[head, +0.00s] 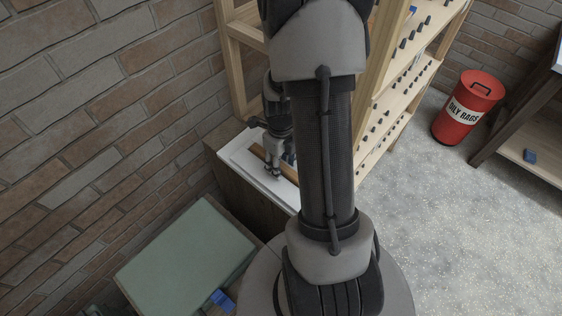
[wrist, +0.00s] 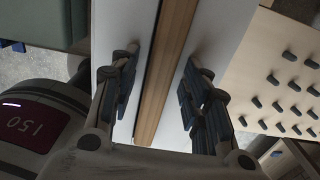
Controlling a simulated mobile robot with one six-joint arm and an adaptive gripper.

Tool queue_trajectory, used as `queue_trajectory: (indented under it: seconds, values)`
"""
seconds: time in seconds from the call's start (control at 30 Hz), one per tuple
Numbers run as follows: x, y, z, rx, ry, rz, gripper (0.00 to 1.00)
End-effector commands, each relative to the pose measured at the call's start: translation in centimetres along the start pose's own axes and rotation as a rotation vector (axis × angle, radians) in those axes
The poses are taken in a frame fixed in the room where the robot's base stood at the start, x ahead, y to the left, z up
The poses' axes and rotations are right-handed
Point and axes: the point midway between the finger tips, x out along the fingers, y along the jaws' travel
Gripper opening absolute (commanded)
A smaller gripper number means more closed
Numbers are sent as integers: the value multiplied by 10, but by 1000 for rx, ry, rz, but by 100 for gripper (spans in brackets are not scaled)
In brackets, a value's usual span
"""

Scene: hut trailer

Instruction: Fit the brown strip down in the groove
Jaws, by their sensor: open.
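The brown strip (wrist: 168,62) runs lengthwise between the two fingers of my gripper (wrist: 160,85) in the wrist view. My gripper is open, with a finger on each side of the strip and white surface showing between. The strip lies along a white board (wrist: 220,35). A dark line (wrist: 152,70), groove edge or shadow, runs along the strip's left side. I cannot tell how deep the strip sits. In the head view my gripper (head: 272,170) is low over the board (head: 242,158), and the strip (head: 259,151) shows partly behind it. My arm hides the board's right part.
A wooden rack with dark pegs (head: 405,85) stands close to the right of the board. A brick wall (head: 110,120) is on the left. A green-topped surface (head: 185,258) is in front. A red bin (head: 466,108) stands on open floor at the right.

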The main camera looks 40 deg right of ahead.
Motion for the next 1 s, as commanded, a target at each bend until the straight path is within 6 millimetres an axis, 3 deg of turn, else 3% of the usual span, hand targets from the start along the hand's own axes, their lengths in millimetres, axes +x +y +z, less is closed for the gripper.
queue_trajectory:
  seconds: [0.17,0.5,0.77,0.87,1.0]
  values:
    - [-21,-1,1,0,-3,-3,43]
    - [-94,-1,1,0,-4,-3,43]
    - [-123,0,1,-8,-3,-2,43]
    - [-135,7,3,-93,-13,-11,43]
    - [-170,33,10,-438,-49,-50,43]
